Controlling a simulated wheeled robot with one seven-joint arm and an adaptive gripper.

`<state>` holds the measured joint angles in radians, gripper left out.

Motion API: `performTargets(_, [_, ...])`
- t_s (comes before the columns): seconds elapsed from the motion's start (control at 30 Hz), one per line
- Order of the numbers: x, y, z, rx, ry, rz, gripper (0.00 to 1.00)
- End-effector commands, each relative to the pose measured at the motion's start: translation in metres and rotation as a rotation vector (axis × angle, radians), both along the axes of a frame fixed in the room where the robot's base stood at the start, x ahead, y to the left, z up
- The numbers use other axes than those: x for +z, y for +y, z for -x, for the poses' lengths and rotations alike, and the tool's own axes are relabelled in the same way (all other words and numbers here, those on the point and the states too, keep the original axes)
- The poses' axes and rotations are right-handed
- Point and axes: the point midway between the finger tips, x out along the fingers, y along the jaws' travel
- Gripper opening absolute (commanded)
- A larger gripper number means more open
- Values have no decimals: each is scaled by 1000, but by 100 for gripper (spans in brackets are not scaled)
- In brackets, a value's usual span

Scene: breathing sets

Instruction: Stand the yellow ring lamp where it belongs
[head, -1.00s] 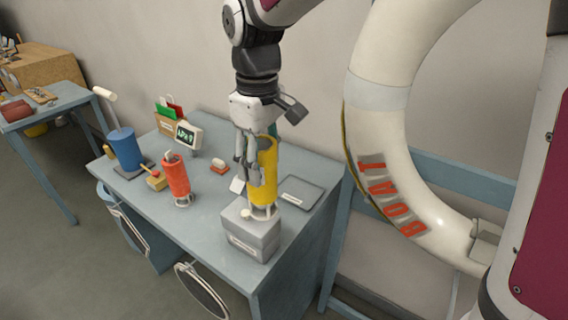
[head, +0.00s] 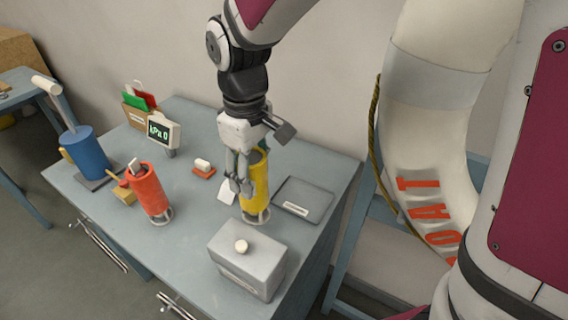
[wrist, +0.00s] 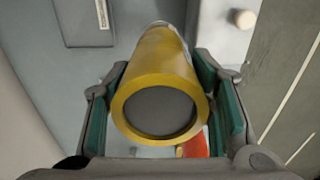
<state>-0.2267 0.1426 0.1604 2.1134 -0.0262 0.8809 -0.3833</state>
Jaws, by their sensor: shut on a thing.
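The yellow ring lamp (head: 260,185) is a yellow cylinder with a metal ring foot, held upright. My gripper (head: 243,187) is shut on it; the wrist view shows a green-padded finger on each side of the yellow body (wrist: 160,60). The lamp is left of a flat dark grey pad (head: 312,192) with a white label, and behind a grey box (head: 232,268) with a pale knob. I cannot tell whether its foot touches the table. A white tag (head: 226,192) shows beside the fingers.
A similar orange-red cylinder (head: 148,190) stands to the left. Behind are a blue pump (head: 86,152), a small kPa display (head: 162,131), a holder with green and red cards (head: 136,116) and a small red block (head: 203,172). A large lifebuoy (head: 425,130) is on the right.

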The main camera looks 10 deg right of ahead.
Motion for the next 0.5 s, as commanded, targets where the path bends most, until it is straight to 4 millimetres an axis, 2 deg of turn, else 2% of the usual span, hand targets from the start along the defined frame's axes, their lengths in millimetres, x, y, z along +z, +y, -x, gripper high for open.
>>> performTargets(0.1, [-21,0,-1,0,0,0,0])
performTargets(0.27, [-31,-6,-2,-2,-1,-1,0])
performTargets(0.5, [-35,-50,-28,-8,-1,-1,0])
